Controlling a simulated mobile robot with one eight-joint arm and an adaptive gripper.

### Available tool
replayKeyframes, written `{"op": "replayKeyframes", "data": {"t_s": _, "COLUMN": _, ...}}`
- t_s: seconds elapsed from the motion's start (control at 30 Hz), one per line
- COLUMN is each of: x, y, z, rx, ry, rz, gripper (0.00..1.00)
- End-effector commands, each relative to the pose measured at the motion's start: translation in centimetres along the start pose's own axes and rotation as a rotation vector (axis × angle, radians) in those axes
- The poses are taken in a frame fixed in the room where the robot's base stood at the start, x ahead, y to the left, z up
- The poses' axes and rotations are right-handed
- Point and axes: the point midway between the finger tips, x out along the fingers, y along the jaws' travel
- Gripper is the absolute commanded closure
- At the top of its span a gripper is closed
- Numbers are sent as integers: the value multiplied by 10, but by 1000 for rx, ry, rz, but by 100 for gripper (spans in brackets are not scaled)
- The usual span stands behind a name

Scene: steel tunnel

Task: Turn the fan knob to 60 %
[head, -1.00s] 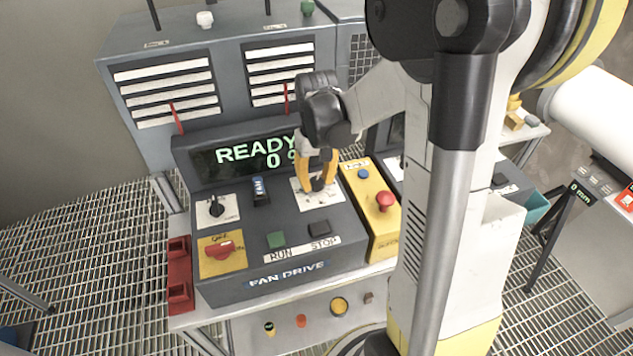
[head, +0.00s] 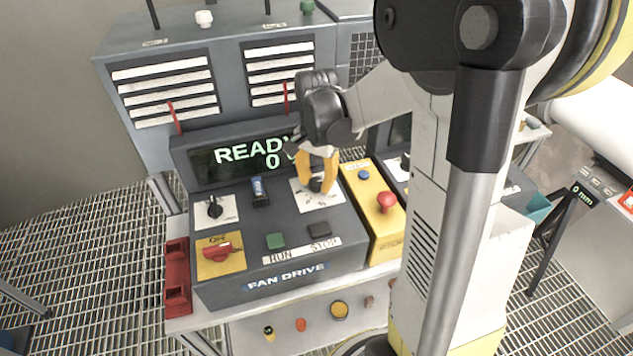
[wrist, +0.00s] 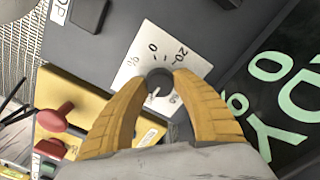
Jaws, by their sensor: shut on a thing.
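The fan knob (wrist: 158,78) is a small dark round knob on a white dial plate (wrist: 133,66) with printed marks, 0 and 20 among them. In the head view the plate (head: 328,200) lies on the sloped top of the grey FAN DRIVE console (head: 230,285). My gripper (head: 316,184) has yellow fingers and reaches down from above onto the knob. In the wrist view its fingertips (wrist: 159,76) are shut on the knob from both sides. The fingers hide part of the scale. The green display (head: 240,158) reads READY and 0, its right end hidden by my gripper.
A red mushroom button (head: 387,202) stands on the yellow box at right.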

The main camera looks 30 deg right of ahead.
Motion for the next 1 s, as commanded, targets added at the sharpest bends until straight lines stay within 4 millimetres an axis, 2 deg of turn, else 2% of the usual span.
{"op": "replayKeyframes", "data": {"t_s": 1.0, "x": 0, "y": 0, "z": 0, "rx": 944, "ry": 0, "rz": 0, "gripper": 97}}
